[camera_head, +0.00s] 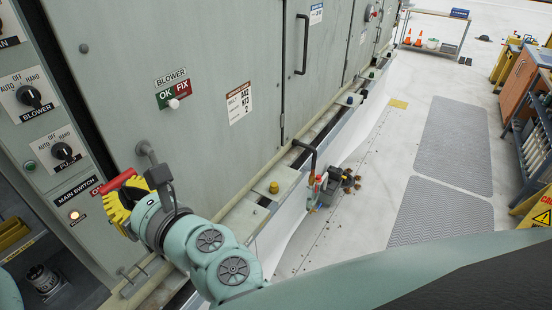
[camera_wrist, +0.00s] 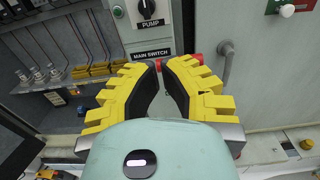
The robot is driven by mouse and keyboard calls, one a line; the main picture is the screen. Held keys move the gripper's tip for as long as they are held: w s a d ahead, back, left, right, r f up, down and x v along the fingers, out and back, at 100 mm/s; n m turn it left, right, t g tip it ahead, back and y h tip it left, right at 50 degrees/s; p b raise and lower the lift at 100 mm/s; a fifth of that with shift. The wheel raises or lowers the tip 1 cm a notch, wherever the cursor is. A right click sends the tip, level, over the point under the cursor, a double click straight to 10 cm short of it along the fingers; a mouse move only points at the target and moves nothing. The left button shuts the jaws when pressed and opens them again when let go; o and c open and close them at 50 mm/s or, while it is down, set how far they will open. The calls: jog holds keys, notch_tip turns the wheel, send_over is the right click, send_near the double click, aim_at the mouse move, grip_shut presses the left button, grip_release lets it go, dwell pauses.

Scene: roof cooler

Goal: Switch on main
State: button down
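The main switch has a red handle (camera_head: 117,182) on the grey-green cabinet, right of the "MAIN SWITCH" label (camera_head: 78,187). My gripper (camera_head: 116,197), with yellow ribbed fingers, is right at this handle. In the wrist view my gripper (camera_wrist: 162,64) has its fingertips almost together. Red parts of the handle (camera_wrist: 195,48) show at the tips and beyond the right finger. The fingers cover much of the switch, and I cannot tell whether any of the handle is pinched between them.
The pump knob (camera_head: 62,151) and blower knob (camera_head: 29,96) are on the panel to the left. An open bay with yellow parts (camera_wrist: 88,75) lies left of the switch.

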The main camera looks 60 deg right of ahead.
jog(key=shift+s+d+r, duration=0.1)
jog(key=shift+s+r, duration=0.2)
jog(key=shift+r, duration=0.25)
jog(key=shift+s+r, duration=0.25)
jog(key=shift+r, duration=0.25)
